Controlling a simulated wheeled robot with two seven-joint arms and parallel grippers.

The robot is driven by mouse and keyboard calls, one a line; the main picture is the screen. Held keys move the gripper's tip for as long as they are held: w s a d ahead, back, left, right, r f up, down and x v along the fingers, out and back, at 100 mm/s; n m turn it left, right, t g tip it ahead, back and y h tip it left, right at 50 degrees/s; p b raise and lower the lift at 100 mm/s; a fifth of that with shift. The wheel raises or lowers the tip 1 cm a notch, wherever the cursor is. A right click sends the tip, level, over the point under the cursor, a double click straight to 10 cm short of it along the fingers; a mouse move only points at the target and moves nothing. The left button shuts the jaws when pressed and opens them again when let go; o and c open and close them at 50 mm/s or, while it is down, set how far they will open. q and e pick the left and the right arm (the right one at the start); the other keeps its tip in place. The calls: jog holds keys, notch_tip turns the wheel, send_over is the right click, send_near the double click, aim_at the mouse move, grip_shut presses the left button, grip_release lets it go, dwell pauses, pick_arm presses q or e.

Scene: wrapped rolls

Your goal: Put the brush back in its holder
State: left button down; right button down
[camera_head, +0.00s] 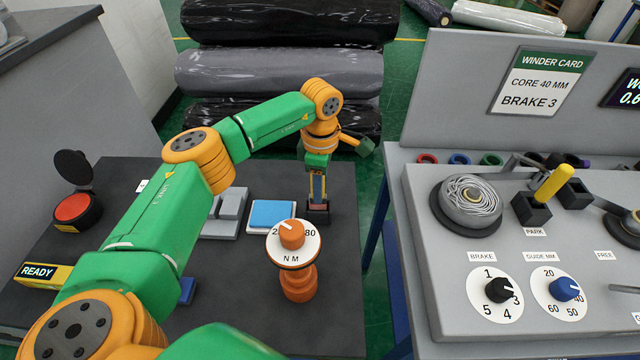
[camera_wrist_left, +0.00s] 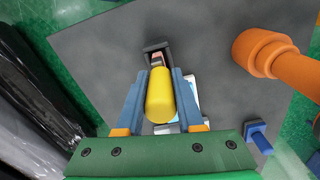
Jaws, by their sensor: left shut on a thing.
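My left gripper (camera_head: 317,192) points down over the far right part of the dark bench mat. It is shut on the brush, whose yellow handle (camera_wrist_left: 160,95) stands between the two blue-grey fingers in the left wrist view. A small dark open box (camera_head: 318,212), which looks like the holder, is right below the fingertips. In the left wrist view this box (camera_wrist_left: 152,47) shows just beyond the handle, with something reddish in its opening. The brush's lower end is mostly hidden, so I cannot tell whether it is inside the box. My right gripper is not in view.
An orange dial post (camera_head: 298,282) stands in front of the box. A blue-topped pad (camera_head: 270,214) and grey blocks (camera_head: 226,212) lie to its left. A red button (camera_head: 72,208) is at far left. The grey winder panel (camera_head: 420,250) is to the right, across a gap.

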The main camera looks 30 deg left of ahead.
pick_arm(q)
jog(key=shift+f+b, duration=0.3)
jog(key=shift+f, duration=0.2)
jog(key=shift+f+b, duration=0.75)
jog(key=shift+f, duration=0.25)
jog(key=shift+c, duration=2.3)
grip_release()
jog(key=shift+r, duration=0.15)
